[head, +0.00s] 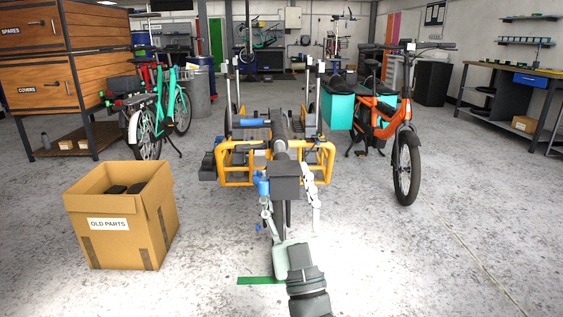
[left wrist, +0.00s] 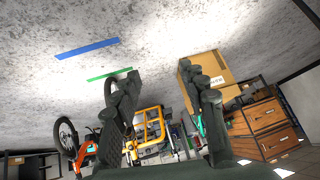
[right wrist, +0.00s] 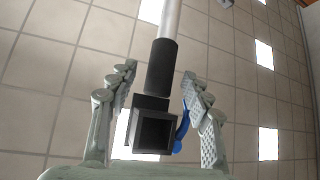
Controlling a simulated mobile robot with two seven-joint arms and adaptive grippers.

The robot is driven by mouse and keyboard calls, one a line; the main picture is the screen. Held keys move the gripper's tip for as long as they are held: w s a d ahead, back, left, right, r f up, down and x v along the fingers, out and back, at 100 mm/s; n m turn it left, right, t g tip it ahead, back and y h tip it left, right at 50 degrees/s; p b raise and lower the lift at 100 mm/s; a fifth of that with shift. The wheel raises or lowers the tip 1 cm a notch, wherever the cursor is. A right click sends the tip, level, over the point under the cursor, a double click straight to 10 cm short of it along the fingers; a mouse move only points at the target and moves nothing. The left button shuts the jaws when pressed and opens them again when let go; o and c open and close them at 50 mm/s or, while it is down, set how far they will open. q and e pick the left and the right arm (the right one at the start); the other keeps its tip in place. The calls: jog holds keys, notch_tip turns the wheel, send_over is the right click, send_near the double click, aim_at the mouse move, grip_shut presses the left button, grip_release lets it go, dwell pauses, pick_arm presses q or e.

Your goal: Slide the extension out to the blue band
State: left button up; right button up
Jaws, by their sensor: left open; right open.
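My right gripper (head: 290,197) is open, one finger on each side of the extension's end, with visible gaps. A blue band (left wrist: 87,48) lies on the floor in the left wrist view, and a green band (head: 262,280) lies nearer the bike. My left gripper (left wrist: 155,82) is open and empty, outside the head view.
A cardboard box (head: 155,235) marked OLD PARTS stands left of the bike. An orange bike (head: 400,140) stands to the right and a turquoise bike (head: 150,120) to the back left. The floor at front right is clear.

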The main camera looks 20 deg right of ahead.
pick_arm(q)
jog(key=shift+s+a+f+g+y, duration=0.15)
jog(key=shift+s+a+f+g, duration=0.1)
jog(key=shift+s+a, duration=0.2)
jog(key=shift+s+a+f+g+y, duration=0.2)
jog(key=shift+s+a+g, duration=0.1)
jog(key=shift+s, duration=0.1)
pick_arm(e)
jog(key=shift+x, duration=1.7)
jog(key=shift+c, duration=0.2)
grip_shut()
